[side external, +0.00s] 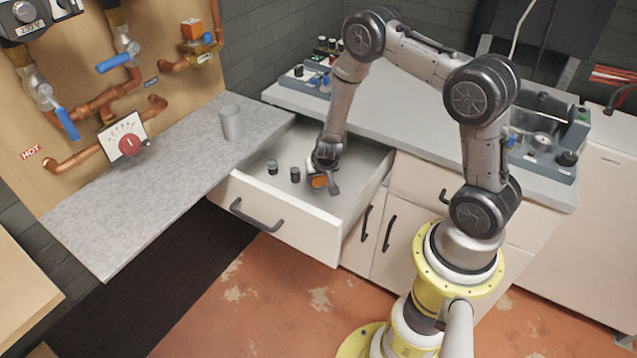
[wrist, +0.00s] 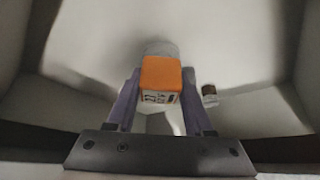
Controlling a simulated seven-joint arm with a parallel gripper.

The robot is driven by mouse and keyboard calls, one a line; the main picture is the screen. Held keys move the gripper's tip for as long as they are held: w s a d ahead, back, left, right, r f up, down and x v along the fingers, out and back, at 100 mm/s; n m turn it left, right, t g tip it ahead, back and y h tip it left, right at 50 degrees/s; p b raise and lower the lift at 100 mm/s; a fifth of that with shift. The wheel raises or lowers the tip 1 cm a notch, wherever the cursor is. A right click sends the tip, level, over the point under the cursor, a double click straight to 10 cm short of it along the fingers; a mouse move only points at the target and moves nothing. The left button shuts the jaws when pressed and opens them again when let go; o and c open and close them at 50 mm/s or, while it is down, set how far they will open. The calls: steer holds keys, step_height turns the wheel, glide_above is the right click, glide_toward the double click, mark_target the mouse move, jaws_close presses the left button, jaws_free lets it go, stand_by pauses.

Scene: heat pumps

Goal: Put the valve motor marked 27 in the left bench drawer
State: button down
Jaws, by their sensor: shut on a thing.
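The valve motor (wrist: 161,76) is an orange block with a white label; the label's marking looks like 27 in the wrist view. My gripper (wrist: 160,100) is shut on it, one finger on each side. In the side external view the orange motor (side external: 319,182) shows at the tip of my gripper (side external: 324,172), inside the left bench drawer (side external: 285,230). The drawer is pulled open. I cannot tell whether the motor touches the drawer floor.
Two small dark cylinders (side external: 295,174) and (side external: 272,167) stand in the drawer left of my gripper. Another orange valve motor (side external: 192,29) sits on the pipework at the wall. A grey cup (side external: 231,123) stands on the grey worktop (side external: 150,185). The drawer walls surround my gripper.

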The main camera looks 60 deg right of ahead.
mark_target(318, 183)
steer(key=shift+f, duration=1.35)
steer(key=shift+s+f, duration=0.1)
steer(key=shift+f, duration=0.05)
steer(key=shift+c, duration=1.4)
jaws_free()
